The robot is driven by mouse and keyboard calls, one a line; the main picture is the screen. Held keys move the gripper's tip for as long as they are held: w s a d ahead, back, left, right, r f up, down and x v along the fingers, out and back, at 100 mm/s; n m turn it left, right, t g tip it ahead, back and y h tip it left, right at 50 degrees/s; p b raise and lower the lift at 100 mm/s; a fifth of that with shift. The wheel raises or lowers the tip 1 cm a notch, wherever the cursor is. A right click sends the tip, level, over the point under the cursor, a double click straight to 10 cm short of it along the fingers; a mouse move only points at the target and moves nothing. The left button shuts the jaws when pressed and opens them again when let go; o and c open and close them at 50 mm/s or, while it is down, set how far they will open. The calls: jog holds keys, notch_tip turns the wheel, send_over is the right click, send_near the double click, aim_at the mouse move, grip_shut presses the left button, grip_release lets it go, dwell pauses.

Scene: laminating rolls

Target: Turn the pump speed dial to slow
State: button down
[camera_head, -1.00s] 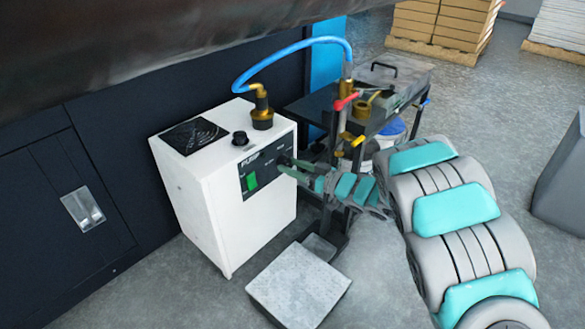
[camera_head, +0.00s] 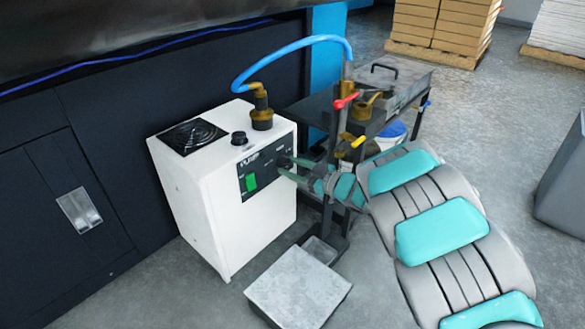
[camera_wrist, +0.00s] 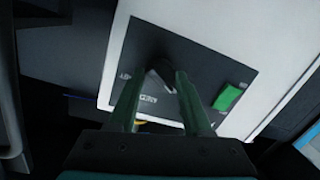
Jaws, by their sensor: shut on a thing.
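The white pump unit (camera_head: 235,215) stands on the floor, with a black front panel (camera_head: 262,183) on its upper front. The panel carries a dark pump speed dial (camera_head: 287,161) at its right side and a green switch (camera_head: 251,182). My gripper (camera_head: 285,168) reaches in from the right with its green fingers at the dial. In the wrist view, my gripper (camera_wrist: 158,88) has a finger on either side of the dark dial (camera_wrist: 160,72) and is shut on it. The dial's pointer setting is too dark and small to read.
A blue hose (camera_head: 290,45) runs from a brass fitting (camera_head: 262,112) on the pump's top to a pipe behind. A bench with red and yellow valves (camera_head: 345,101) stands close behind my gripper. A grey block (camera_head: 298,287) sits on the floor in front.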

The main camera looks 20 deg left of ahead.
jog(key=shift+c, duration=1.7)
grip_release()
jog(key=v, duration=0.7)
jog(key=shift+s+d+p, duration=0.2)
jog(key=shift+d+p, duration=0.2)
